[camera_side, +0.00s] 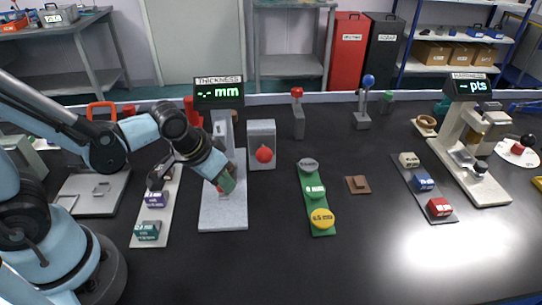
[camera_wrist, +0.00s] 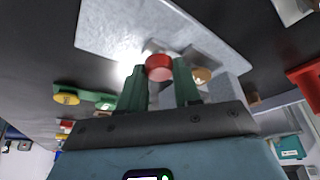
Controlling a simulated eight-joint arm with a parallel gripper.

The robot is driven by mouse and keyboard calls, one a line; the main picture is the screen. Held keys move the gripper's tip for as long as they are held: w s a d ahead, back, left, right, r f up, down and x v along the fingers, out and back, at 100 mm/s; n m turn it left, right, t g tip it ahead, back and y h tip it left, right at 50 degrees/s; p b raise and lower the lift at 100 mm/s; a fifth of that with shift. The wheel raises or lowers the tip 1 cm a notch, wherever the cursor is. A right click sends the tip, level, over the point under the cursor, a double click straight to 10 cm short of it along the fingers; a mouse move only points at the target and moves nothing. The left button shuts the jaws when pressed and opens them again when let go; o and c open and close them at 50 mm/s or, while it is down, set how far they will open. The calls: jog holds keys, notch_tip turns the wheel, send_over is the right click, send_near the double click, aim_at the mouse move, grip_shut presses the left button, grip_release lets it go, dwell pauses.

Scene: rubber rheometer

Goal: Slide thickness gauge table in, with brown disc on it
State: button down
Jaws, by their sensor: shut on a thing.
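The thickness gauge (camera_side: 222,215) has a speckled grey base, and its display reads "-.- mm". My gripper (camera_side: 226,184) reaches down over this base from the left. In the wrist view, the green fingers of my gripper (camera_wrist: 160,88) are shut on a red knob (camera_wrist: 158,67). A brown disc (camera_wrist: 201,75) shows just beyond the right finger, close to grey gauge parts. The base plate (camera_wrist: 120,28) fills the upper part of that view. In the side view my gripper and wrist hide the brown disc and most of the sliding table.
A grey block with a red ball (camera_side: 263,154) stands close right of the gauge. A green strip with discs (camera_side: 316,200) lies further right. A tray of labelled blocks (camera_side: 155,215) lies to the left. The hardness tester (camera_side: 470,150) stands far right.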

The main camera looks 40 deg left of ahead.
jog(key=c, duration=0.8)
grip_release()
jog(key=shift+w+a, duration=0.1)
jog(key=shift+a, duration=0.05)
jog(key=shift+r, duration=0.15)
jog(key=shift+v, duration=5.9)
jog(key=shift+w+a+f+t, duration=0.25)
jog(key=shift+w+a+t, duration=0.45)
jog(key=shift+a, duration=0.3)
jog(key=shift+w+a+f+t, duration=0.2)
jog(key=shift+w+a+t, duration=0.5)
jog(key=shift+a, duration=0.3)
